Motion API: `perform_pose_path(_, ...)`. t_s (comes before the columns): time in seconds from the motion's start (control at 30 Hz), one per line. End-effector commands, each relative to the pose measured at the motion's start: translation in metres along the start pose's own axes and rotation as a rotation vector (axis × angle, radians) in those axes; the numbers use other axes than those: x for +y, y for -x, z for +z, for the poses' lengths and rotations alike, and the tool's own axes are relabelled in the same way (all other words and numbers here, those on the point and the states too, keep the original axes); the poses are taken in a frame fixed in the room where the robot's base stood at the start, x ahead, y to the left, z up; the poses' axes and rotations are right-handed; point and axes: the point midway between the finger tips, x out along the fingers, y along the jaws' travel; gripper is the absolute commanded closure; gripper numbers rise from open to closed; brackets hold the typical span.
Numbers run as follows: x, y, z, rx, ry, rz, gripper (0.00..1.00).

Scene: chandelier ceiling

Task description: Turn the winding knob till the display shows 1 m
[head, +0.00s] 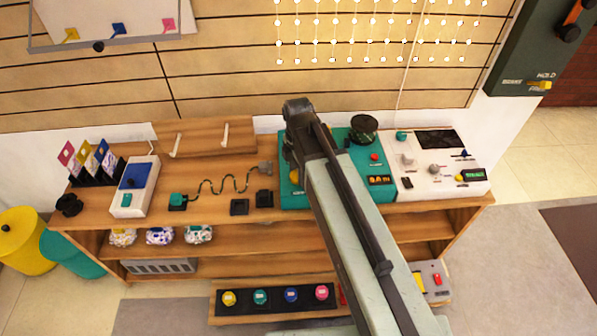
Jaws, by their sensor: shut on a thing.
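A teal machine (350,190) stands on the wooden bench, with a dark round drum or cup (364,128) at its back. A small dark panel (379,180) with orange-yellow marks, perhaps the display, is at its front; I cannot read it. A red button (374,156) sits above that panel. Part of a yellow piece (295,176) shows at the machine's left, beside my arm. I cannot tell which part is the winding knob; it may be hidden. My arm reaches up from the lower right across the machine. My gripper is hidden behind the arm.
A white console (438,164) with knobs and a green-lit readout (473,174) stands right of the teal machine. A white-and-blue device (134,187), a teal plug with a wavy cord (178,199) and dark sockets (239,207) lie left. Lower shelves hold several coloured items.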

Motion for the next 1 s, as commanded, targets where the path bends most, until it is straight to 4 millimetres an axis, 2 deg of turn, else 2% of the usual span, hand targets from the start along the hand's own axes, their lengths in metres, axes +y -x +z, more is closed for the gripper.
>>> perform_pose_path(0.37, 0.0002, 0.0, 0.0005, 0.0, -0.197, 0.001, 0.95)
perform_pose_path(1.0, 0.0, -0.0001, 0.0012, 0.0, -0.801, 0.001, 0.95)
